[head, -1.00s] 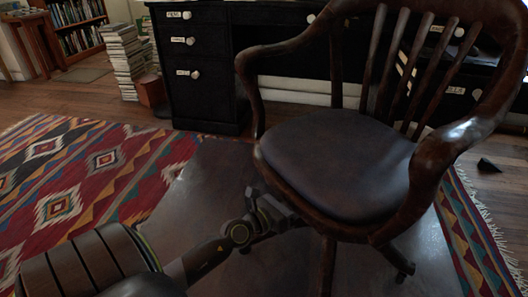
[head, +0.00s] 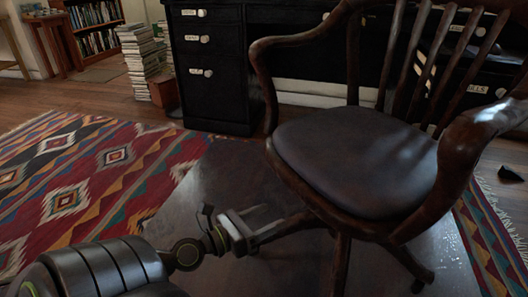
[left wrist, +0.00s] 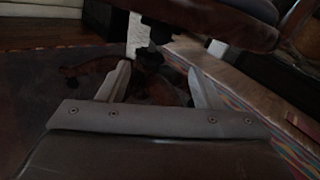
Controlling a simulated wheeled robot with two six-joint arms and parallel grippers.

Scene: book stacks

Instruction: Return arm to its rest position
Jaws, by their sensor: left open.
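My left arm comes in from the lower left of the head view. Its gripper (head: 262,226) is open, with its fingers pointing right, in front of the wooden swivel chair's base. In the left wrist view the two fingers (left wrist: 155,88) are spread apart with nothing held between them. Part of the chair's underside (left wrist: 215,18) hangs across the top of that view. The wooden chair (head: 355,160) stands right of the gripper, its dark seat above the gripper's level. My right gripper does not show.
A black desk (head: 210,70) with labelled drawers stands behind the chair. A stack of books (head: 140,55) and a bookcase (head: 92,35) are at the back left. A patterned red rug (head: 75,185) covers the left floor. A dark mat (head: 215,185) lies under the chair.

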